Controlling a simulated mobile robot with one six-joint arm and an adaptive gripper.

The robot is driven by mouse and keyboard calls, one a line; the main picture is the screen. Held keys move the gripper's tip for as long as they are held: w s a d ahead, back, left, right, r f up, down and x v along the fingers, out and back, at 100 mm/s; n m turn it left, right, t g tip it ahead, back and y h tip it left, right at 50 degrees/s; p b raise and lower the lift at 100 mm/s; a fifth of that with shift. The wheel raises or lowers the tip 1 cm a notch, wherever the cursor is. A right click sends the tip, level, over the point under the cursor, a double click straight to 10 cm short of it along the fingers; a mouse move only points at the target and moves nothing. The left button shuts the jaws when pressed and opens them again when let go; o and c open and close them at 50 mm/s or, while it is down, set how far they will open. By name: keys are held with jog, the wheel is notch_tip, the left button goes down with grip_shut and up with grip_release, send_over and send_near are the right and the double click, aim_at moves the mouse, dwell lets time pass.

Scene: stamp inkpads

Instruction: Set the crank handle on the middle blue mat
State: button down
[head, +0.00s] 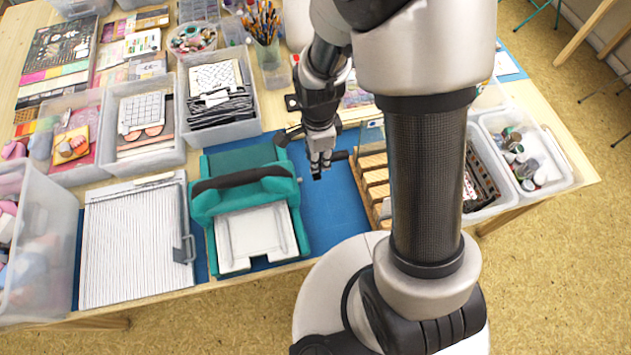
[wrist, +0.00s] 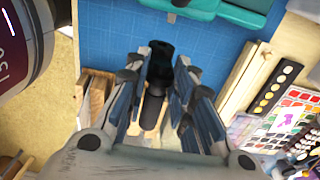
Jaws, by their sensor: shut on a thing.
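The crank handle (wrist: 160,65) is black, with a flat arm and a round grip. In the wrist view it sits between my gripper's fingers (wrist: 160,95), which are shut on it. In the head view my gripper (head: 320,160) points down above the blue mat, and a dark part of the handle (head: 317,176) shows at the fingertips. The blue mat (head: 335,208) lies between the teal machine and a wooden rack; it also shows with grid lines in the wrist view (wrist: 112,35). I cannot tell the exact gap between handle and mat.
The teal die-cutting machine (head: 240,178) stands left of the bare mat. A slatted wooden rack (head: 372,178) borders it on the right, partly hidden by my arm. A paper trimmer (head: 135,245) lies far left. A bin of bottles (head: 525,160) stands right.

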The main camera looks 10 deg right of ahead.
notch_tip(320, 180, down, 12)
jog(key=b, duration=0.3)
jog(key=shift+f, duration=0.25)
jog(key=shift+f+b, duration=0.2)
jog(key=shift+b, duration=0.15)
jog(key=c, duration=1.4)
grip_release()
jog(key=shift+o, duration=0.2)
jog(key=shift+r, duration=0.15)
